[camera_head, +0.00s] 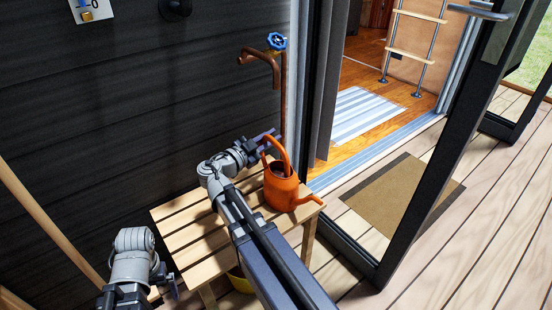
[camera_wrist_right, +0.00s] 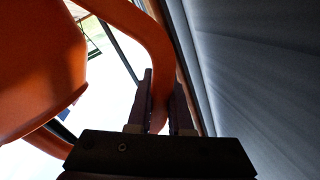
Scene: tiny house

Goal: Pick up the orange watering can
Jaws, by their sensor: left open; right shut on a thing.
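The orange watering can (camera_head: 283,188) stands at the right end of a slatted wooden bench (camera_head: 178,238), its spout pointing to the lower right. Its curved handle rises at the back left. My right gripper (camera_head: 267,137) is at this handle. In the right wrist view, the right gripper (camera_wrist_right: 160,105) has its two fingers on either side of the orange handle (camera_wrist_right: 158,50) and is shut on it. The can's body (camera_wrist_right: 38,60) fills the left of that view. My left gripper (camera_head: 140,296) is at the lower left, away from the can, open; its fingers are partly cut off.
A copper tap with a blue wheel (camera_head: 276,42) is on the dark wall (camera_head: 130,110) above the can. A glass door (camera_head: 440,150) stands open at right, with a brown mat (camera_head: 392,192) on the deck. A yellow object (camera_head: 240,284) is under the bench.

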